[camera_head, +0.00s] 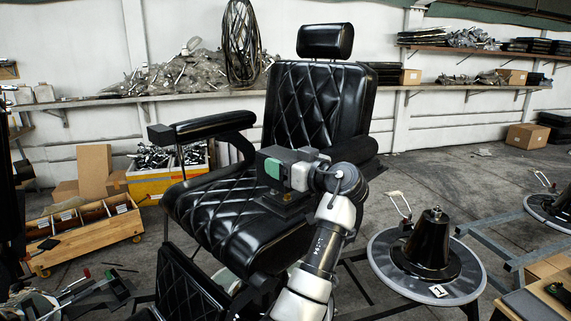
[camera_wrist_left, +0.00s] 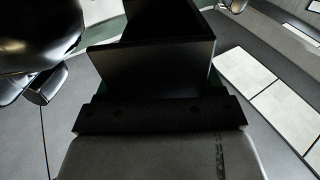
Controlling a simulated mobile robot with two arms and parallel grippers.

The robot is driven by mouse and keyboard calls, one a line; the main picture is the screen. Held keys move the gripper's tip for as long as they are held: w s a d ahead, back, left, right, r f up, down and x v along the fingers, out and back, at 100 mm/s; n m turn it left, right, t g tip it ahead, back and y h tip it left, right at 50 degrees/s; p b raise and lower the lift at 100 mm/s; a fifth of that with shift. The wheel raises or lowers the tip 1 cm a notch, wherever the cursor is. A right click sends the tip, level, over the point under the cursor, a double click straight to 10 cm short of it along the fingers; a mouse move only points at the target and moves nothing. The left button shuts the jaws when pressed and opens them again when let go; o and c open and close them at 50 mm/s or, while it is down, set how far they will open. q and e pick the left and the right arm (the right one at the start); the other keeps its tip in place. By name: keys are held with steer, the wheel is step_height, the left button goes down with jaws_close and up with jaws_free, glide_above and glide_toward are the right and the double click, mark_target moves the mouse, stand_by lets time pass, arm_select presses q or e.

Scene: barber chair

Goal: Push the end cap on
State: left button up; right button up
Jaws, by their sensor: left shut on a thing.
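The black barber chair (camera_head: 243,200) stands in the middle of the head view. Its armrest at picture left (camera_head: 212,126) ends in a square black block (camera_head: 160,137). My left gripper (camera_head: 274,166) is over the seat, between the armrests. It is shut on a dark, box-shaped thing, apparently the end cap, which shows in the left wrist view (camera_wrist_left: 150,68). The armrest at picture right (camera_head: 352,149) is partly hidden behind my wrist. My right gripper is not in view.
A black cone on a round base (camera_head: 432,250) stands at right, near metal frames. A wooden tray (camera_head: 88,238) and a yellow crate (camera_head: 150,182) are on the floor at left. Loaded shelves (camera_head: 200,96) line the back wall. Open floor lies behind the chair at right.

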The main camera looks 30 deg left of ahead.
mark_target(288, 195)
arm_select(q)
steer(key=shift+f+b, duration=2.45)
steer(key=shift+f, duration=0.15)
steer(key=o, duration=1.1)
steer(key=shift+r, duration=0.1)
steer(key=shift+d, duration=0.1)
steer(key=shift+d, duration=0.35)
steer(key=d+b, duration=0.1)
steer(key=d, duration=0.2)
steer(key=s+d+b, duration=0.1)
steer(key=d, duration=0.2)
steer(key=s+d+b, duration=0.1)
steer(key=d, duration=0.2)
steer(key=shift+d, duration=0.4)
